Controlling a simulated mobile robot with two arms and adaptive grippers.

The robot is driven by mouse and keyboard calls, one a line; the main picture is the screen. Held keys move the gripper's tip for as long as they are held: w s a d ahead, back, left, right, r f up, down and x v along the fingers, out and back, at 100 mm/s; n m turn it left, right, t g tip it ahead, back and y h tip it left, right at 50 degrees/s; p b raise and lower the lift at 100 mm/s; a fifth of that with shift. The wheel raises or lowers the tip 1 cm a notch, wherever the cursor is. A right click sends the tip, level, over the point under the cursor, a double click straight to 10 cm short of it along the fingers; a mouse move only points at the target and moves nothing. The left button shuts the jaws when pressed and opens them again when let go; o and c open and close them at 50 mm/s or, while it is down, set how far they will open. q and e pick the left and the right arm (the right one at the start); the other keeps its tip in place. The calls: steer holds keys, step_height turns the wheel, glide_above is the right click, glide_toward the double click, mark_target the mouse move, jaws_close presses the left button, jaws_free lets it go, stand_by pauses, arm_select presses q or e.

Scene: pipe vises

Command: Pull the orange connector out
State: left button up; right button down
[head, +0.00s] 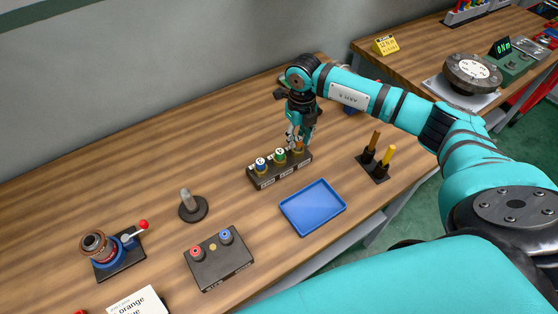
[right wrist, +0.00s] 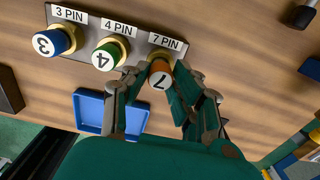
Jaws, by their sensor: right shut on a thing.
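The orange connector (right wrist: 160,80), marked 7, stands at the 7 PIN place of a dark connector block (head: 264,182); it also shows in the head view (head: 299,147), partly hidden by the fingers. My right gripper (head: 297,139) comes down over it from above. In the right wrist view the fingers of my right gripper (right wrist: 163,84) are on both sides of the orange connector, shut on it. A green connector (right wrist: 109,55) marked 4 and a blue connector (right wrist: 55,41) marked 3 stand in the same block. I cannot tell whether the orange connector is fully seated. My left gripper is not in view.
An empty blue tray (head: 313,208) lies in front of the block. A dark stand with two upright yellowish handles (head: 378,165) is to the right. A black box with red and blue knobs (head: 219,260), a grey post (head: 190,204) and a vise-like device (head: 115,247) stand left.

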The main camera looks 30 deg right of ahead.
mark_target(298, 139)
steer(key=shift+r, duration=0.15)
steer(key=shift+r+p, duration=1.1)
steer(key=shift+r, duration=0.55)
